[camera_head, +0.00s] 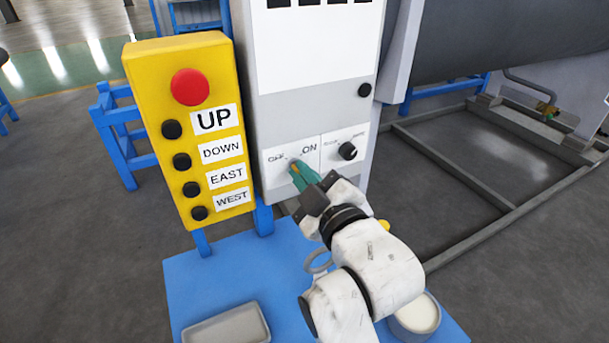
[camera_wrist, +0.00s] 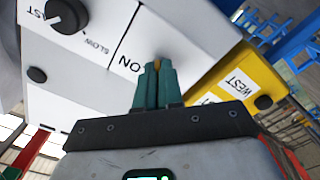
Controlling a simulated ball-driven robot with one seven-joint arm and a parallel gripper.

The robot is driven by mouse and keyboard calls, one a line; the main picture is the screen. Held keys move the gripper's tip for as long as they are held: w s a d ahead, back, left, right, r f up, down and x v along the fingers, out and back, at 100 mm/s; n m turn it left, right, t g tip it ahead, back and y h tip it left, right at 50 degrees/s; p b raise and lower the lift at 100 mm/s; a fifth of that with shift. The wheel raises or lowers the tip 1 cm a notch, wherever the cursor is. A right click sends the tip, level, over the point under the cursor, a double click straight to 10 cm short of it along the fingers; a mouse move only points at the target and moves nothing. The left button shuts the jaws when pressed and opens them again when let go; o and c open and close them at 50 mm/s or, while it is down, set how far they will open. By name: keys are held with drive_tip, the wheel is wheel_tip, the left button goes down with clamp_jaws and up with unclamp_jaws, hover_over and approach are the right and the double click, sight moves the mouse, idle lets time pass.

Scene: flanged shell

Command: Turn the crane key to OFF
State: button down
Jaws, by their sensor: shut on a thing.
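The crane key switch is on the lower white panel (camera_head: 284,151) of the grey control box (camera_head: 312,110), between the OFF and ON labels. My gripper (camera_head: 299,170) has its teal fingers shut on the key at the panel. In the wrist view the fingers (camera_wrist: 156,78) are close together, with a small yellow-brown bit of the key (camera_wrist: 157,64) showing between their tips. The rest of the key is hidden by the fingers, so its exact angle cannot be told. The ON label (camera_wrist: 130,65) is just left of the fingertips in that view.
A black SLOW/FAST knob (camera_head: 348,151) is just right of the key. A yellow pendant (camera_head: 190,110) with a red button and several black buttons hangs close on the left. Below is a blue table (camera_head: 185,275) with a grey tray (camera_head: 228,327) and a round container (camera_head: 416,318).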

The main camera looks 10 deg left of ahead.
drive_tip(key=c, duration=1.3)
unclamp_jaws()
drive_tip(key=b+v, duration=0.1)
drive_tip(key=v, duration=1)
drive_tip(key=shift+w+b, duration=0.1)
drive_tip(key=shift+b, duration=0.2)
